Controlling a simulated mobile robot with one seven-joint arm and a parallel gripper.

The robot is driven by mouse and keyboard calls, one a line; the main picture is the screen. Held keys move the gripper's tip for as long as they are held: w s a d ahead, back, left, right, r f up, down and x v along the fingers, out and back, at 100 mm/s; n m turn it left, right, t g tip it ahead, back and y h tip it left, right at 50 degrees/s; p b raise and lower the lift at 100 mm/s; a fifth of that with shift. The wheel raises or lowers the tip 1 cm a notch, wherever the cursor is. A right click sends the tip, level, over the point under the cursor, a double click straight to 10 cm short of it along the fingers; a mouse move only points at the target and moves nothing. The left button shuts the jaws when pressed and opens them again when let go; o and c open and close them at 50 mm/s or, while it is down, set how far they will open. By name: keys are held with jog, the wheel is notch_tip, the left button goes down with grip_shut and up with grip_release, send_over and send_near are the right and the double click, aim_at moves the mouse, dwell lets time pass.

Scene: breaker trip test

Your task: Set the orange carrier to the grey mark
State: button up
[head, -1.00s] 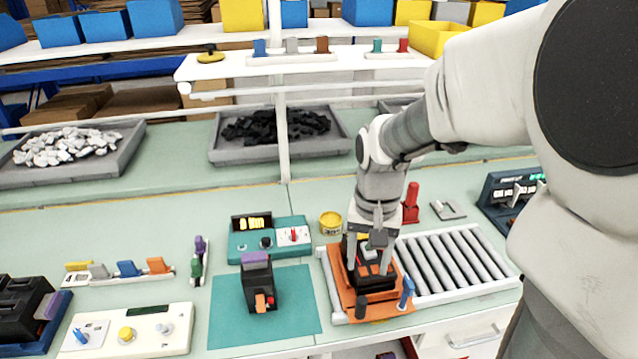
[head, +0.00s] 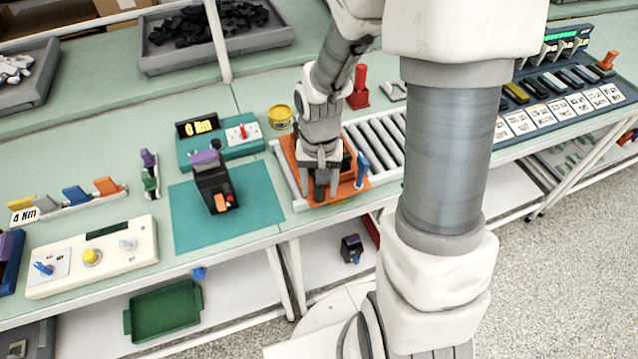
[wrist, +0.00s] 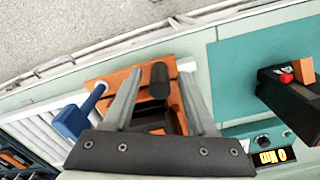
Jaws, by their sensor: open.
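The orange carrier (head: 348,190) lies at the left end of the roller conveyor, with a dark part on it and a blue lever (head: 361,170) at its right side. My gripper (head: 320,182) is over the carrier, pointing down. In the wrist view my gripper (wrist: 160,70) is open, with one finger on each side of a black upright knob (wrist: 159,82) on the orange carrier (wrist: 114,77). There is a gap on both sides of the knob. I cannot make out a grey mark; my arm and gripper hide part of the conveyor.
The roller conveyor (head: 377,143) runs right from the carrier, behind my arm. A teal mat (head: 255,215) with a black breaker (head: 213,188) lies to the left. A teal meter box (head: 225,148), yellow tin (head: 280,117) and red stand (head: 358,92) stand behind.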

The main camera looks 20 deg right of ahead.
grip_shut()
dwell(1.4)
